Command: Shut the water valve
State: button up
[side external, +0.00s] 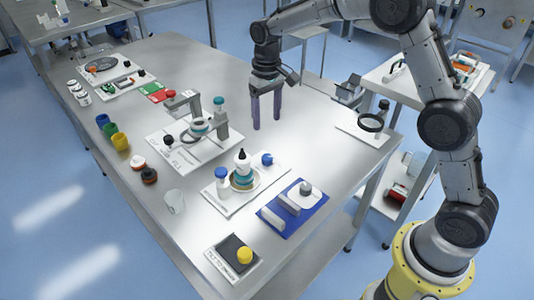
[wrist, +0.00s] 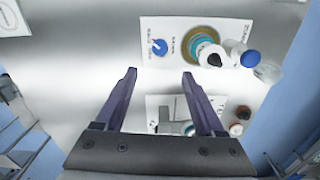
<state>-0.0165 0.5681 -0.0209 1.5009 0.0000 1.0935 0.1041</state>
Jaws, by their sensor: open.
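My gripper (side external: 267,125) is open and empty, pointing down over the steel table, with two purple fingers set apart. A small blue knob (side external: 267,159), the likely water valve, is on a white board (side external: 262,183) in front of it. The board also carries a bottle, a round dish and a blue-capped bottle. In the wrist view the knob (wrist: 159,47) lies just beyond the fingertips (wrist: 160,73), roughly in line with the gap between them. It has a white pointer mark. Its printed label is too small to read. The fingers are apart from the knob.
A grey stand (side external: 184,103) on a white board is left of my gripper. A blue board (side external: 283,222) with grey blocks is near the front. A black ring stand (side external: 370,122) is at the right. Bare table surrounds the fingers.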

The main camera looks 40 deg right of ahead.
aim_at(267, 157)
notch_tip(267, 157, down, 14)
jog(key=shift+r, duration=0.25)
dwell(0.3)
grip_shut()
